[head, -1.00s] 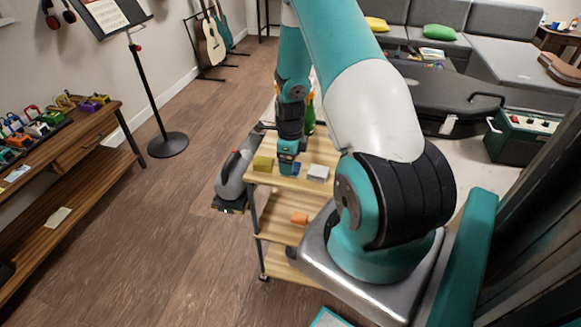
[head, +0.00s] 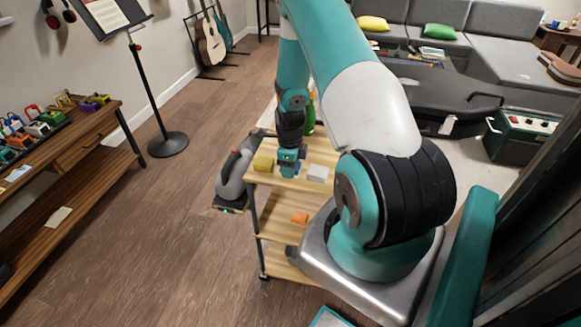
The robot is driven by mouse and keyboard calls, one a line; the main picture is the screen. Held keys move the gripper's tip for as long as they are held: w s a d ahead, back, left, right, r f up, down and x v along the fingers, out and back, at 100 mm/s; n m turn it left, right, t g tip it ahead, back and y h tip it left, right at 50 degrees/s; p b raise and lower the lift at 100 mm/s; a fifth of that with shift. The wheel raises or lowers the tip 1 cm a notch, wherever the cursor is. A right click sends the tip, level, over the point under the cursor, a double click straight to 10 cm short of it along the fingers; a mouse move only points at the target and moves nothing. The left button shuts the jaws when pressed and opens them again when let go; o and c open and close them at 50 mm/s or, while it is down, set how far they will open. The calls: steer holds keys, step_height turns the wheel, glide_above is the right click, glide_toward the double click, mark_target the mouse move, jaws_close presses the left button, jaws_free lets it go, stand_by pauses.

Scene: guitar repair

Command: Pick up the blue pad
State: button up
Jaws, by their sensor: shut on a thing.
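My gripper (head: 288,166) is at the top board of the wooden cart (head: 262,177), pointing down between a yellow-olive block (head: 263,163) and a pale grey-white block (head: 318,173). The blue pad (head: 291,170) is small and mostly hidden by the gripper. The jaws are closed on it, at or just above the board; I cannot tell whether it touches the wood.
An orange block (head: 300,218) lies on the cart's lower shelf. A green bottle (head: 309,120) stands behind the gripper. A music stand (head: 167,144) and open floor lie farther left.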

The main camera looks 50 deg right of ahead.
step_height(320, 180, up, 20)
steer(key=b, duration=0.1)
steer(key=shift+o, duration=0.3)
